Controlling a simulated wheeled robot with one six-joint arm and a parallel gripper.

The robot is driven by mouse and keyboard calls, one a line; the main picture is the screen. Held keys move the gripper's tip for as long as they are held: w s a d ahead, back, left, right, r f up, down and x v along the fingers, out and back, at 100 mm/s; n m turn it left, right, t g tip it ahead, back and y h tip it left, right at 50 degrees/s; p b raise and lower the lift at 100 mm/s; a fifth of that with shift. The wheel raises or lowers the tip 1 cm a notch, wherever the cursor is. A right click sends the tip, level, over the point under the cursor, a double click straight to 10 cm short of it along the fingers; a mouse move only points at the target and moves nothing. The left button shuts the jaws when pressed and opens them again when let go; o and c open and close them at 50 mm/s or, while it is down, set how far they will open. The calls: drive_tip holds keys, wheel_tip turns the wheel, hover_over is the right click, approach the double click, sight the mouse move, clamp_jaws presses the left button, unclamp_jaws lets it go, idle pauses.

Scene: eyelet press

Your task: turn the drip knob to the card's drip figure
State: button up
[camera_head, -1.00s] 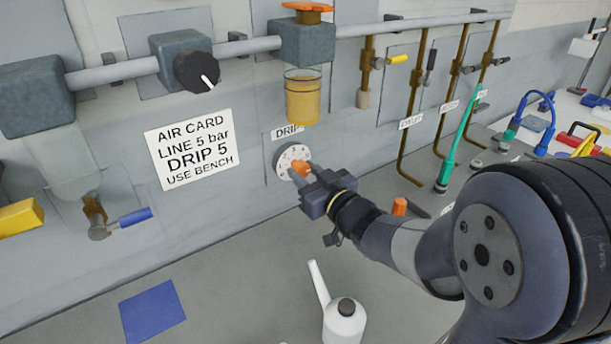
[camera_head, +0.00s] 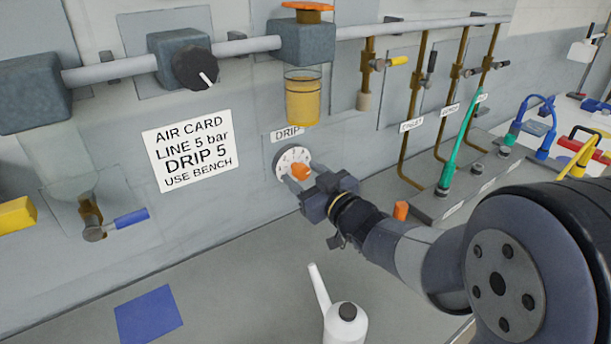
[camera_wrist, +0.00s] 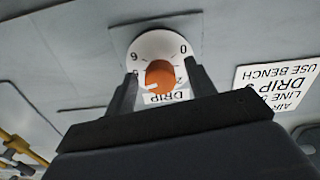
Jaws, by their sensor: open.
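The drip knob (camera_head: 300,171) is orange and sits on a round white dial (camera_head: 291,157) on the wall, under a DRIP label. In the wrist view the orange knob (camera_wrist: 160,77) shows between the two fingers of my gripper (camera_wrist: 159,82), which are open with a gap on each side. The dial (camera_wrist: 150,50) shows there too, with figures partly hidden by the fingers. A white pointer mark on the knob points left in that view; I cannot tell which figure it meets. The air card (camera_head: 192,149) on the wall reads LINE 5 bar, DRIP 5, USE BENCH.
A black knob (camera_head: 196,69) and an amber bowl (camera_head: 302,98) are on the pipe above. A white oil can (camera_head: 340,318) stands on the bench below my gripper. A blue square (camera_head: 148,312) lies at the lower left. Hose fittings stand at the right.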

drive_tip(key=v, duration=1.1)
drive_tip(key=shift+w, duration=0.15)
drive_tip(key=x, duration=1.1)
drive_tip(key=shift+a, duration=0.1)
drive_tip(key=shift+r+m+p, duration=0.15)
drive_tip(key=shift+m+p, duration=0.25)
drive_tip(key=shift+p, duration=0.3)
drive_tip(key=shift+f+b, duration=0.25)
drive_tip(key=shift+b, duration=0.1)
